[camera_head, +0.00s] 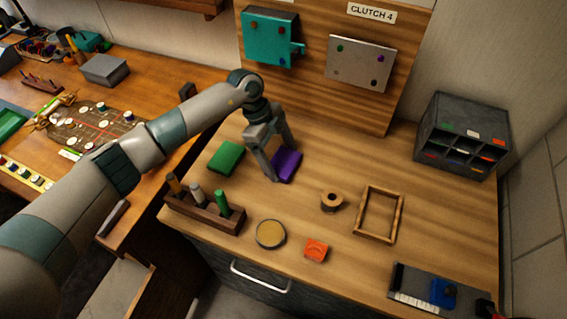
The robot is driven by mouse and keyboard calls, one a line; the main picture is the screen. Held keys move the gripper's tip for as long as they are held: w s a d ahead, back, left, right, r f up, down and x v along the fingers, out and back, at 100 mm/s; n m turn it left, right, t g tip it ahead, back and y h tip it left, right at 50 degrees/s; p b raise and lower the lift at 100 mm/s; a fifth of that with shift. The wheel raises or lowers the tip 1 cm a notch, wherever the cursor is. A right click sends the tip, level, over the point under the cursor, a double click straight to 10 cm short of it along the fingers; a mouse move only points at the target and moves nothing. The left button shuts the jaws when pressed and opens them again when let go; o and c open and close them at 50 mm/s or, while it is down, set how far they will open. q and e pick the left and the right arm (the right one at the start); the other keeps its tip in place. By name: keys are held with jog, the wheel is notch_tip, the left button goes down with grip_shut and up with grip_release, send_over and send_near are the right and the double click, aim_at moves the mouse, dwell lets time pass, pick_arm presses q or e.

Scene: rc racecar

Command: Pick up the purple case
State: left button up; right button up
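The purple case (288,166) lies on the wooden worktop, left of its middle. My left gripper (282,164) reaches down over it from the upper left. Its two fingers are apart, one at the near left side of the case and one by its far edge. Part of the case is hidden behind the near finger. I cannot tell whether the fingers press on the case. The case looks to be resting on the worktop. My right gripper is not in view.
A green case (227,157) lies close left of the gripper. A wooden rack (205,213) with upright handles, a round tin (270,234), an orange block (316,250), a tape roll (332,202) and a wooden frame (379,214) stand nearer. A grey organizer (463,137) stands right.

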aim_at(288, 163)
pick_arm(q)
jog(key=shift+c, duration=1.3)
jog(key=shift+r, duration=0.15)
jog(key=shift+r+b, duration=0.5)
notch_tip(288, 163, up, 2)
jog(key=shift+r+b, duration=0.15)
jog(key=shift+b, duration=0.6)
jog(key=s+d+r+b, duration=0.4)
jog(key=s+d+r, duration=0.3)
jog(key=s+d, duration=0.1)
jog(key=shift+d+r, duration=0.25)
jog(key=shift+d, duration=0.05)
